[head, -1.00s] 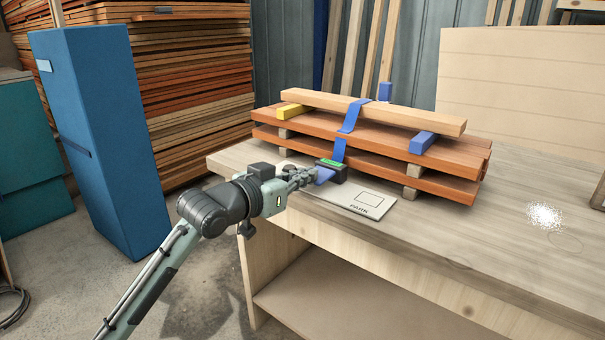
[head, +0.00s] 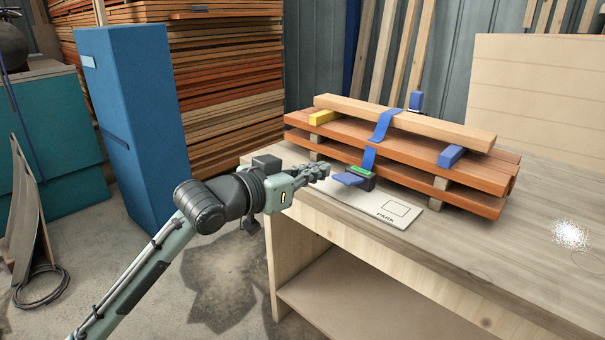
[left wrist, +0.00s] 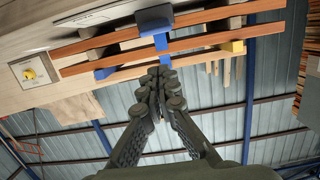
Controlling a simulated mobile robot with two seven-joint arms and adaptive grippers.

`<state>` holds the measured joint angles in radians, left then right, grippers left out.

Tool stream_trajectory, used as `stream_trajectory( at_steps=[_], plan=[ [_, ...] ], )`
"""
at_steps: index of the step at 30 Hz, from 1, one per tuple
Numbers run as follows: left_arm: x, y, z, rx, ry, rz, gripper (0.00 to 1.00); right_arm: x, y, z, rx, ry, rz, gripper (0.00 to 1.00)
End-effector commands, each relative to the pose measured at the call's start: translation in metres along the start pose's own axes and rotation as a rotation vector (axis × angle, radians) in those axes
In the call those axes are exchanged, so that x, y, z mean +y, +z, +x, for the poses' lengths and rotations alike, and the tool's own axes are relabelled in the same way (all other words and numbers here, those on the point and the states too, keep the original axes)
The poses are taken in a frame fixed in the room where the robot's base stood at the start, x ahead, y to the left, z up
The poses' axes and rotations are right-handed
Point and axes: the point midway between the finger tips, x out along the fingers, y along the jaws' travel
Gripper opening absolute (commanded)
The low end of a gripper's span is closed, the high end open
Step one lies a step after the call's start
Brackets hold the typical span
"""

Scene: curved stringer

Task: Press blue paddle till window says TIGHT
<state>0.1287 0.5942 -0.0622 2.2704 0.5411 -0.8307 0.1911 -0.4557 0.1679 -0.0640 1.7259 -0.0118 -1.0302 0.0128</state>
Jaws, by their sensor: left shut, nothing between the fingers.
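The blue paddle (head: 350,179) sticks out from a small black tightener (head: 364,183) at the near side of the board stack. A green window (head: 360,170) shows on the tightener's top; its lettering is too small to read. A blue strap (head: 382,126) runs from there up over the stack. My left gripper (head: 322,171) is shut and empty, just left of the paddle, with a small gap seeming to lie between them. In the left wrist view its closed fingers (left wrist: 160,85) point toward the black tightener (left wrist: 154,18). My right gripper is not in view.
The strapped boards (head: 420,150) rest on a wooden bench (head: 470,240), with a yellow block (head: 322,117) and a blue block (head: 450,156) on them. A PARK card (head: 388,210) lies in front. The bench's right side is mostly clear. A blue cabinet (head: 135,120) stands left.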

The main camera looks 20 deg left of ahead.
Motion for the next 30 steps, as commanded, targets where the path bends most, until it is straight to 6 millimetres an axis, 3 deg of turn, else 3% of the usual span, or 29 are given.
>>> stream_trajectory(
  at_steps=[3, 9, 30],
  plan=[
    [0.0, 0.001, -0.021, -0.002, 0.0, 0.002, 0.0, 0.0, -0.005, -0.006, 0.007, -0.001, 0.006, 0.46],
    [0.0, -0.001, -0.037, -0.001, 0.0, -0.001, 0.0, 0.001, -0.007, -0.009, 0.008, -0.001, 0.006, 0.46],
    [0.0, -0.002, -0.039, 0.0, 0.0, -0.001, 0.0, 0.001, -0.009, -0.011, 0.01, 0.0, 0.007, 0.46]
  ],
)
